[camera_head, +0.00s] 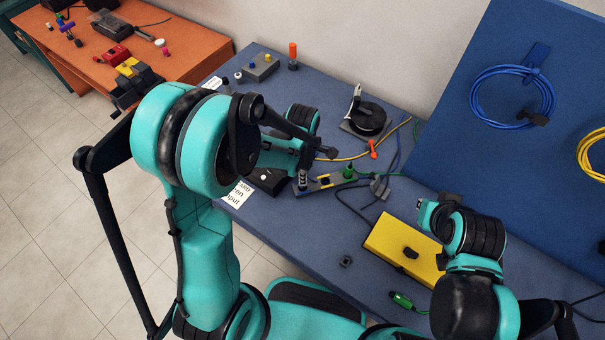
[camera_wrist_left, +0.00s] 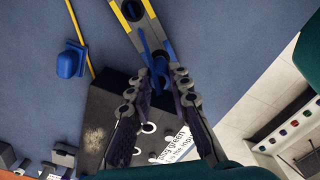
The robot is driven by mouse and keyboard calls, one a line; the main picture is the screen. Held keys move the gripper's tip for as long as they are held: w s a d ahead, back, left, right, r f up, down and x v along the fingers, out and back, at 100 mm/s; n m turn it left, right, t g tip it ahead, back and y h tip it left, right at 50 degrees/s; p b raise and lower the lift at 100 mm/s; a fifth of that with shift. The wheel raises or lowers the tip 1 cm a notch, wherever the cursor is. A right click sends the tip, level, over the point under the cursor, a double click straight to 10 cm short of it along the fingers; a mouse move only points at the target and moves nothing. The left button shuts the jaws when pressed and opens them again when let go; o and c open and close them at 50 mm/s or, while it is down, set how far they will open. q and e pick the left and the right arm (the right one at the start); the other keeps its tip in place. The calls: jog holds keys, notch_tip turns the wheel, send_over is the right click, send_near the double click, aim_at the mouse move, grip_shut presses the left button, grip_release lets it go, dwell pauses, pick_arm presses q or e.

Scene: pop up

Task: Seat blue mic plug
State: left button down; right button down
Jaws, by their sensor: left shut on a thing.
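My left gripper (camera_head: 304,178) is over the blue bench, partly hidden by my arm in the head view. In the left wrist view its fingers (camera_wrist_left: 162,82) are shut on a blue plug (camera_wrist_left: 159,68). The plug is near the end of a grey strip with yellow and black marks (camera_wrist_left: 137,12), also in the head view (camera_head: 325,181). I cannot tell whether the plug is inside a socket. A dark box with white rings (camera_wrist_left: 103,108) lies under the fingers, with a white label card (camera_wrist_left: 178,146). My right gripper (camera_head: 428,213) is above the yellow box, its jaws unclear.
A yellow box (camera_head: 395,240) with a black knob lies right of the strip. A green plug (camera_head: 402,300) lies near the front edge. A black round reel (camera_head: 368,117) and loose cables lie behind the strip. A blue panel (camera_head: 500,150) stands at the right.

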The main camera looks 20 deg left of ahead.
pick_arm(q)
jog(key=shift+f+b, duration=0.95)
jog(key=shift+f, duration=0.15)
jog(key=shift+f, duration=0.1)
jog(key=c, duration=1.3)
grip_release()
notch_tip(320, 180, up, 12)
jog(key=shift+r, duration=0.1)
jog(key=s+a+r+m+t, duration=0.1)
jog(key=s+m+t, duration=0.1)
jog(key=m, duration=0.5)
jog(key=s+a+r+m+t, duration=0.2)
jog(key=s+m, duration=0.3)
jog(key=m, duration=0.2)
jog(key=s+a+r+m+t, duration=0.1)
jog(key=s+r+m+t, duration=0.1)
jog(key=m, duration=0.5)
jog(key=shift+s+a+r+t, duration=0.1)
jog(key=shift+s+a+t, duration=0.25)
jog(key=shift+s+t, duration=0.25)
